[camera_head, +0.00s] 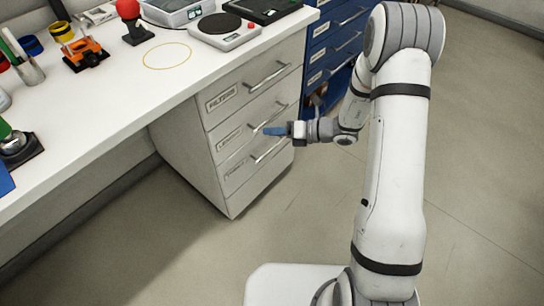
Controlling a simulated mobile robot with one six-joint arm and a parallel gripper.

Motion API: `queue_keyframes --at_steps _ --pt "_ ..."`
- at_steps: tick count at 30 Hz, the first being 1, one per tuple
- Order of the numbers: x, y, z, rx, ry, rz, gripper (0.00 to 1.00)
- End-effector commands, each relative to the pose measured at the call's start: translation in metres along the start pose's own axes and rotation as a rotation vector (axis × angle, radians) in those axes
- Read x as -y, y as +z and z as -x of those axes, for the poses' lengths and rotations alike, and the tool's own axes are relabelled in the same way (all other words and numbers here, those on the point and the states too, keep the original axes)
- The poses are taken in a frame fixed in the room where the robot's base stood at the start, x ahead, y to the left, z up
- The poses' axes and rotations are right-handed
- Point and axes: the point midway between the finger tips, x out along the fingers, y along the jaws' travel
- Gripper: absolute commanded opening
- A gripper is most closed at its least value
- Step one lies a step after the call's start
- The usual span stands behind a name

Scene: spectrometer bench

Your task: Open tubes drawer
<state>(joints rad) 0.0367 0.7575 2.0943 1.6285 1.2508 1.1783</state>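A light grey drawer unit (193,139) stands under the bench, with a top, a middle and a bottom drawer front. The top label (222,98) seems to read "FILTERS". The middle label (230,140) and bottom label are too small to read surely, so I cannot tell which drawer is the tubes drawer. All three grey drawers look closed. My gripper (273,130), with blue fingertips, is at the middle drawer, close to its bar handle (268,117). I cannot tell whether it touches the handle, and its finger gap is not visible. The bottom handle (269,151) is just below.
A blue drawer cabinet (318,52) stands beside the grey unit, partly behind my arm. The white bench top (112,103) holds a scale (222,27), a red-knobbed device (130,12) and an orange tool (85,55). The floor before the drawers is clear.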

Motion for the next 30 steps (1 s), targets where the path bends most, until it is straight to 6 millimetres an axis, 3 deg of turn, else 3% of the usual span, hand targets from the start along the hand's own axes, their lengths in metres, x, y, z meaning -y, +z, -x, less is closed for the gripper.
queue_keyframes --at_steps 1,6,9,12,19,30 --pt "0.041 -0.018 -0.013 0.060 -0.011 -0.125 0.26" --pt "0.133 -0.047 -0.031 0.271 -0.045 -0.491 0.26" --pt "0.173 -0.064 -0.036 0.366 -0.058 -0.642 0.26" --pt "0.198 -0.076 -0.037 0.433 -0.067 -0.737 0.26" --pt "0.217 -0.079 -0.047 0.478 -0.071 -0.797 0.26" --pt "0.230 -0.058 -0.096 0.477 -0.072 -0.795 0.26"
